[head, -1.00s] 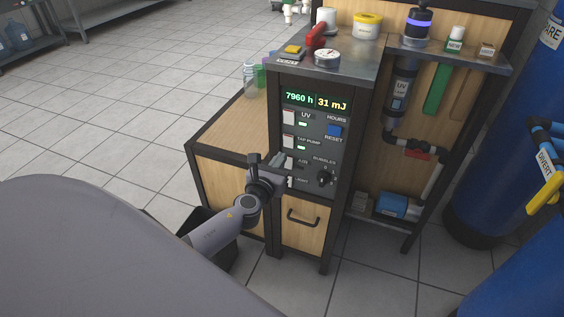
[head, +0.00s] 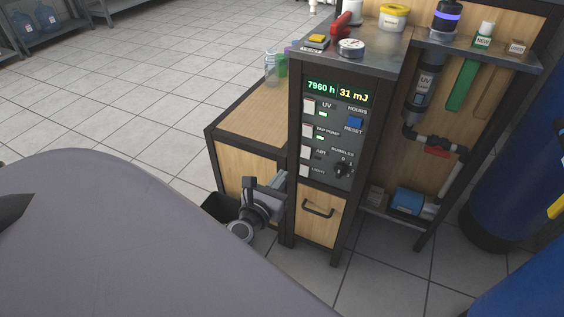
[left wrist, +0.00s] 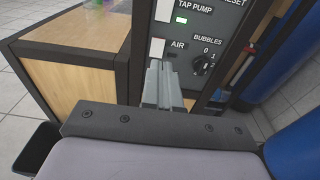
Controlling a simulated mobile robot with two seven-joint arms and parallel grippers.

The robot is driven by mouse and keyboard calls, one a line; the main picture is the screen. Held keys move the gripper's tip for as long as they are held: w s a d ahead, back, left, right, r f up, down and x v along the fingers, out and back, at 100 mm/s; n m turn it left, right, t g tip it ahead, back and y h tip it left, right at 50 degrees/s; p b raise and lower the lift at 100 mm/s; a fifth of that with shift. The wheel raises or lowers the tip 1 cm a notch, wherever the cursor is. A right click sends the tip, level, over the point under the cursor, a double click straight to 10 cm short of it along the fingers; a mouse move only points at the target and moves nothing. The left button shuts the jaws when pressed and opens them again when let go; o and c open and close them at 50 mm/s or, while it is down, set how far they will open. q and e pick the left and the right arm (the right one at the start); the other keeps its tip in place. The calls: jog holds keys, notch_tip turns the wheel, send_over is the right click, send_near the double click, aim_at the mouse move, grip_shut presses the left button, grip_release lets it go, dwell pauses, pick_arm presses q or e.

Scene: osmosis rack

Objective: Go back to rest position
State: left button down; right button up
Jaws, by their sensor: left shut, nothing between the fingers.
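My left gripper (head: 280,181) is in front of the lower left of the control panel (head: 329,160), near the LIGHT switch (head: 304,171). It is shut and empty. In the left wrist view its fingers (left wrist: 164,84) are together, pointing at the panel below the AIR switch (left wrist: 157,48), with the bubbles knob (left wrist: 201,65) to their right. I cannot tell whether they touch the panel. The display reads 7960 h and 31 mJ, and the UV and TAP PUMP lamps glow green. My right gripper is not in view.
A low wooden cabinet (head: 247,170) with jars on top stands left of the panel. A black bin (head: 216,207) sits on the floor beside it. A drawer (head: 319,217) is under the panel. Blue tanks (head: 505,200) stand at right. The tiled floor (head: 130,95) at left is clear.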

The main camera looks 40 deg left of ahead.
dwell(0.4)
pick_arm(q)
jog(key=s+d+f+n+g+h, duration=0.35)
jog(key=s+d+n, duration=0.4)
jog(key=n, duration=0.75)
jog(key=s+d+f+n+g+h, duration=0.3)
jog(key=s+d+n, duration=0.45)
jog(key=n, duration=0.65)
notch_tip(320, 180, up, 11)
jog(key=s+a+n+p, duration=0.1)
jog(key=n+p, duration=0.1)
jog(key=p, duration=1.2)
jog(key=shift+s+r, duration=0.2)
jog(key=shift+s, duration=0.15)
